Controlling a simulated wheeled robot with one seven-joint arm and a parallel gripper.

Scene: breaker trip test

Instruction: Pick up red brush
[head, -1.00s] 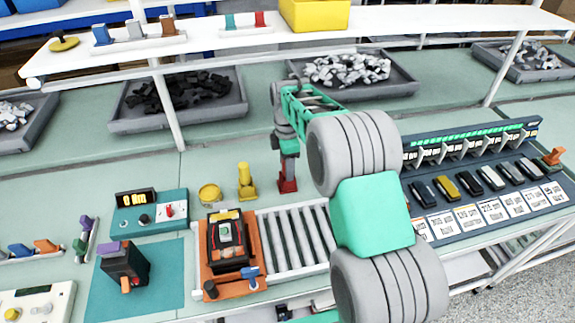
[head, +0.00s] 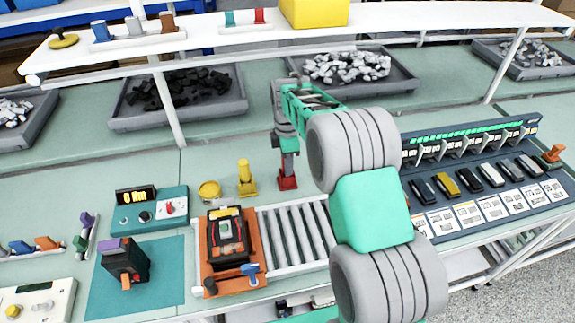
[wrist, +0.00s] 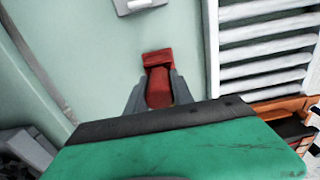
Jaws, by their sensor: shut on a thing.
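The red brush (head: 288,181) stands upright, base down, at the back left end of the roller track in the head view. My gripper (head: 287,150) reaches down onto it from above and is shut on its upper part. In the wrist view the red brush (wrist: 158,62) shows between the two grey fingers of my gripper (wrist: 154,98), with its wide base beyond the fingertips. The fingers hide part of the handle. I cannot tell whether the base touches the table.
A yellow brush (head: 246,180) and a yellow round tin (head: 209,190) stand just left. The roller track (head: 295,238) and an orange fixture (head: 205,270) holding a black breaker lie in front. A grey bin (head: 400,82) of white parts is behind.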

